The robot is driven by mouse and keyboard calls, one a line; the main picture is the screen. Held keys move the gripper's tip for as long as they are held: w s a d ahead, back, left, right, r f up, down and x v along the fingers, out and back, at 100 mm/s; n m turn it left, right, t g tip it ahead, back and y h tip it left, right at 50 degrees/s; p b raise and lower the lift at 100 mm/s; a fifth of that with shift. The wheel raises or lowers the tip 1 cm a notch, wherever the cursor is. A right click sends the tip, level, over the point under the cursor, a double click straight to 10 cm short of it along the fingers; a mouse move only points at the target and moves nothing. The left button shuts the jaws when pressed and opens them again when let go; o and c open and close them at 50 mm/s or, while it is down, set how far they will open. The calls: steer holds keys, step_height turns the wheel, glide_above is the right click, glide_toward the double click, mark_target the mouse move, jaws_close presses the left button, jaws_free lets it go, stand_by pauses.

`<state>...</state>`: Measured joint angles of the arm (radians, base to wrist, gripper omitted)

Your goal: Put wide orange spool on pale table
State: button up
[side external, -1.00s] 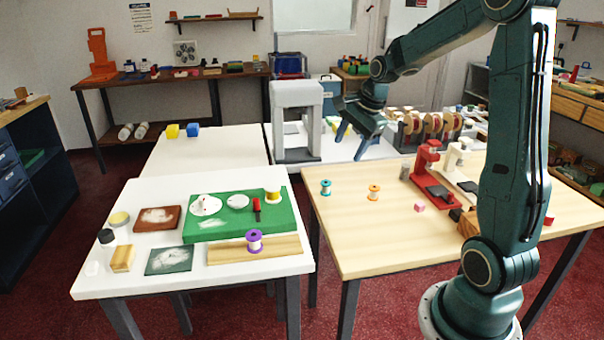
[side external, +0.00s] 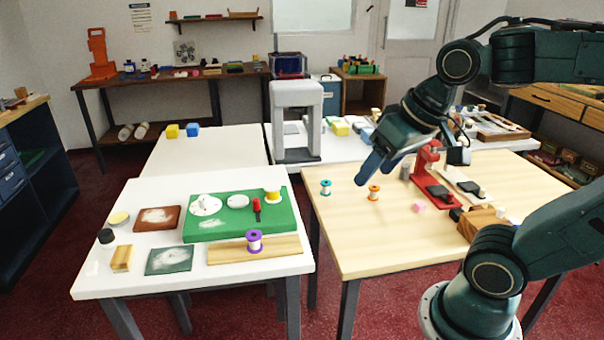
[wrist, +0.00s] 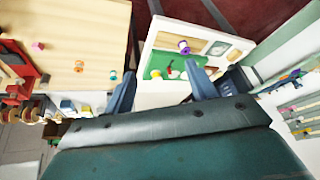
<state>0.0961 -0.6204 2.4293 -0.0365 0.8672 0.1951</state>
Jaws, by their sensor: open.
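The orange spool (side external: 374,192) stands upright on the light wood table (side external: 345,240), right of a teal spool (side external: 325,187). It also shows small at the left of the wrist view (wrist: 79,68). The pale white table (side external: 105,278) is to the left, across a gap; in the wrist view it lies beyond my fingers (wrist: 158,98). My gripper (side external: 374,167) is open and empty. In the side view its fingers appear just above the orange spool, but how high they are above the table I cannot tell.
The white table carries a green mat (side external: 215,222), a purple-rimmed spool (side external: 254,241) on a wooden board, a yellow spool (side external: 272,196), and dark and brown tiles. A red stand (side external: 428,170) and a pink cube (side external: 419,207) are right of the orange spool. The wood table's front is clear.

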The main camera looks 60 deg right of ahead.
steer(key=s+n, duration=0.1)
steer(key=s+a+n, duration=0.1)
steer(key=s+n, duration=0.1)
steer(key=shift+s+a+f, duration=0.15)
steer(key=shift+f, duration=0.2)
